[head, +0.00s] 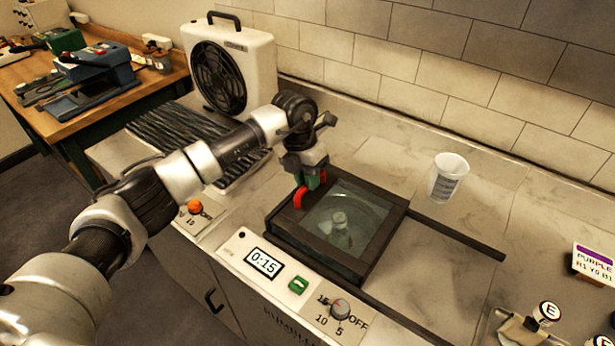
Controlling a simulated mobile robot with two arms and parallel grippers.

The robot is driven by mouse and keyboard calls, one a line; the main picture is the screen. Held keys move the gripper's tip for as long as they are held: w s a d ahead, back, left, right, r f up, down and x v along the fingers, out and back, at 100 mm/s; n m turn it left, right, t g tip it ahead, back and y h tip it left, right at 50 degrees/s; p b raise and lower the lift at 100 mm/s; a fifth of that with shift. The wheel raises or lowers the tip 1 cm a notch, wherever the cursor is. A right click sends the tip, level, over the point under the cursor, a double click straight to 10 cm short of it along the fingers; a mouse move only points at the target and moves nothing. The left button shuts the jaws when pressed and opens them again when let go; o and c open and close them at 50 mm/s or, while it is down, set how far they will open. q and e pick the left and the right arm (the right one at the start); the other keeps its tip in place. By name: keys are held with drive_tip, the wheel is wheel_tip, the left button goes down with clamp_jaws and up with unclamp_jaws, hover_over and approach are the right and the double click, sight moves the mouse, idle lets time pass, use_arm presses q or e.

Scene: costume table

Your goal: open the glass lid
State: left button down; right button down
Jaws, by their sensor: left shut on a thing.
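A dark-framed glass lid (372,210) lies flat over a recess in the counter, with a faint round object (341,222) showing through its pane. My left gripper (309,190) is at the lid's far left corner, pointing down. It is shut on a red handle (299,198) at the lid's left edge; the exact contact is partly hidden by the gripper. The lid looks closed. My right gripper is not in view.
A panel with a 0:15 display (263,261), green switch (298,285) and dial (340,308) runs along the front. A clear cup (447,177) stands behind, right of the lid. A fan (231,65) stands at the back left. Dark rails extend right of the lid.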

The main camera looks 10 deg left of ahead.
use_arm(q)
drive_tip(key=shift+d, duration=0.2)
drive_tip(key=s+d+b, duration=0.2)
drive_tip(key=s+d, duration=0.2)
drive_tip(key=d, duration=0.5)
drive_tip(key=s+d+b, duration=0.2)
drive_tip(key=s+d, duration=0.2)
drive_tip(key=d, duration=0.6)
drive_tip(key=shift+d, duration=0.25)
drive_tip(key=c, duration=1.1)
unclamp_jaws()
drive_tip(key=shift+r, duration=0.1)
wheel_tip(320, 180, up, 10)
drive_tip(key=a+b, duration=0.2)
drive_tip(key=shift+w+r, duration=0.25)
drive_tip(key=shift+w, duration=0.1)
